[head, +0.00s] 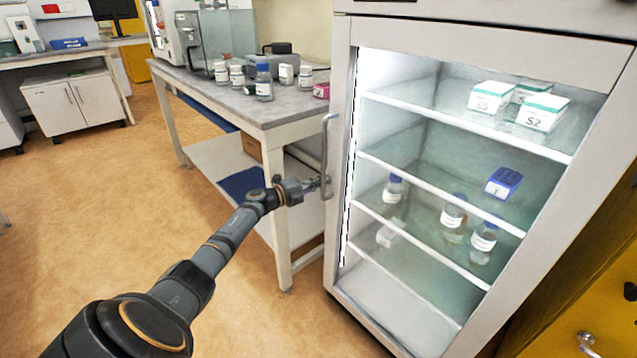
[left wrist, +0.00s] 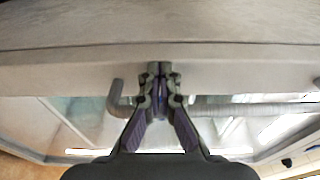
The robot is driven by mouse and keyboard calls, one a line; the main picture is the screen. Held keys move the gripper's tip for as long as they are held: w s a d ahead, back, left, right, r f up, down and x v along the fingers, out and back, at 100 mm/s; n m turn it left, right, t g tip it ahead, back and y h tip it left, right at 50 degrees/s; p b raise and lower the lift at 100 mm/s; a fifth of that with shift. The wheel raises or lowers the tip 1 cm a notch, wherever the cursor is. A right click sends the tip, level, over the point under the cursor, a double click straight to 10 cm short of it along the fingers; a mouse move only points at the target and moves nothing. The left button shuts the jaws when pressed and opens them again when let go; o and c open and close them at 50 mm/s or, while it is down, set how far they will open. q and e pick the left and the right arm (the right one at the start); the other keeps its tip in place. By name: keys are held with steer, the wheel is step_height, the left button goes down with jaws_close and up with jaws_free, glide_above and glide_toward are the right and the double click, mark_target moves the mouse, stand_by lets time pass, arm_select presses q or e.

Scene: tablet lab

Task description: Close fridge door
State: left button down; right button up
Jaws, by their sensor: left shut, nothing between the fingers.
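The fridge (head: 340,240) stands at the right with a pale frame around a large glass pane. Its fridge door (head: 490,38) looks flush or nearly flush with the cabinet; I cannot tell if a small gap is left. A grey vertical handle (head: 328,150) is on the door's left edge. My left gripper (head: 318,184) is shut and empty, close beside the handle's lower part. In the left wrist view, the shut fingertips (left wrist: 160,70) are at the pale door frame (left wrist: 230,72), and the handle (left wrist: 250,110) shows on both sides of the fingers. My right gripper is out of view.
Behind the glass, shelves hold white boxes (head: 542,112), bottles (head: 483,243) and a blue box (head: 504,182). A lab bench (head: 215,90) with bottles and devices stands left of the fridge. A yellow cabinet (head: 590,290) is at right. The floor (head: 90,210) at left is clear.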

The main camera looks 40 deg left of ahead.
arm_select(q)
steer(key=shift+w+d+r, duration=0.1)
steer(key=shift+w+r, duration=0.15)
steer(key=shift+r, duration=0.3)
steer(key=shift+w+r, duration=0.2)
steer(key=shift+r, duration=0.3)
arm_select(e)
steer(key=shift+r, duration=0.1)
arm_select(q)
steer(key=f+v, duration=0.2)
steer(key=v, duration=1.1)
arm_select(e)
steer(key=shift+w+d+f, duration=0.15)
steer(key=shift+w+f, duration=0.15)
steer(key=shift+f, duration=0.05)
